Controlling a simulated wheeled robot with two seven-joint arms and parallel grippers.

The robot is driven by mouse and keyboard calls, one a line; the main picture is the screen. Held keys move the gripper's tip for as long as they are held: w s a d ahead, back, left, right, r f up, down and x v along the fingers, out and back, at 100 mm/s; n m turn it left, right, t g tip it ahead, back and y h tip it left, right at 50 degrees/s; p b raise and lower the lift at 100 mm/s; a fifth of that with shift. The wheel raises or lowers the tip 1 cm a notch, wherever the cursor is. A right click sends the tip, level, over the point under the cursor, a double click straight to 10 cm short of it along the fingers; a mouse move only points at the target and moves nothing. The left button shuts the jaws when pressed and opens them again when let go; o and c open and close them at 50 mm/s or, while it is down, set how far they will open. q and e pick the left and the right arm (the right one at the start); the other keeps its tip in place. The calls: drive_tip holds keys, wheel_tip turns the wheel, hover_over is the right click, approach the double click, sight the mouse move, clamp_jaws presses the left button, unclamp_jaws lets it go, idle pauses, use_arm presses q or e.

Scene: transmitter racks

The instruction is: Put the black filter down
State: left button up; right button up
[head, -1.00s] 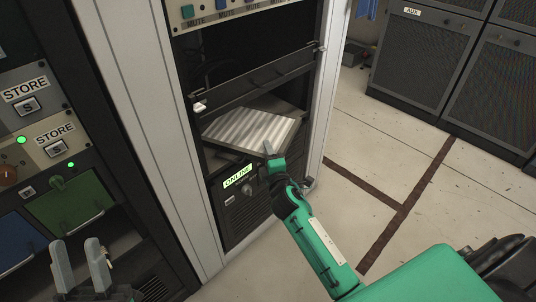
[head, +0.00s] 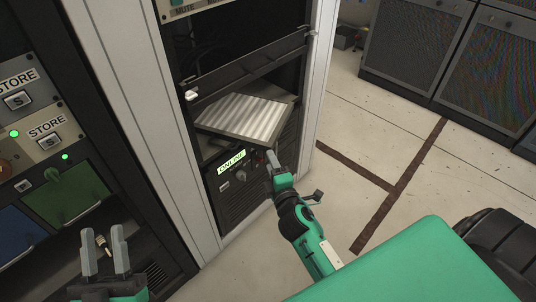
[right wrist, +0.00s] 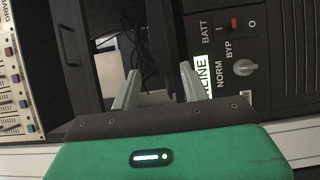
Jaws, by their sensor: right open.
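The filter (head: 243,116), a flat panel with a pale pleated face and a dark frame, lies tilted in the open rack bay, on top of the ONLINE unit (head: 231,162). My right gripper (head: 271,158) is just below the filter's front edge. In the right wrist view, its fingers (right wrist: 160,80) are spread apart with nothing gripped between them. The filter is hard to make out in that view. My left gripper (head: 104,248) is at the lower left, open and empty, in front of the left rack.
A dark hinged flap (head: 250,68) crosses the bay above the filter. The left rack with STORE panels (head: 46,132) stands close to my left gripper. Dark cabinets (head: 415,45) stand at the back right. The floor (head: 370,130) between is clear.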

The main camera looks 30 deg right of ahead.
drive_tip(key=s+a+r+m+t+y, duration=0.3)
drive_tip(key=s+a+r+m+y, duration=0.2)
drive_tip(key=s+a+r+m, duration=0.2)
drive_tip(key=s+a+r+m+t+y, duration=0.3)
drive_tip(key=s+a+r+m+y, duration=0.2)
drive_tip(key=s+r, duration=0.4)
wheel_tip(320, 180, up, 3)
drive_tip(key=shift+s+a+m, duration=0.35)
drive_tip(key=shift+a+m, duration=0.5)
drive_tip(key=shift+m, duration=0.15)
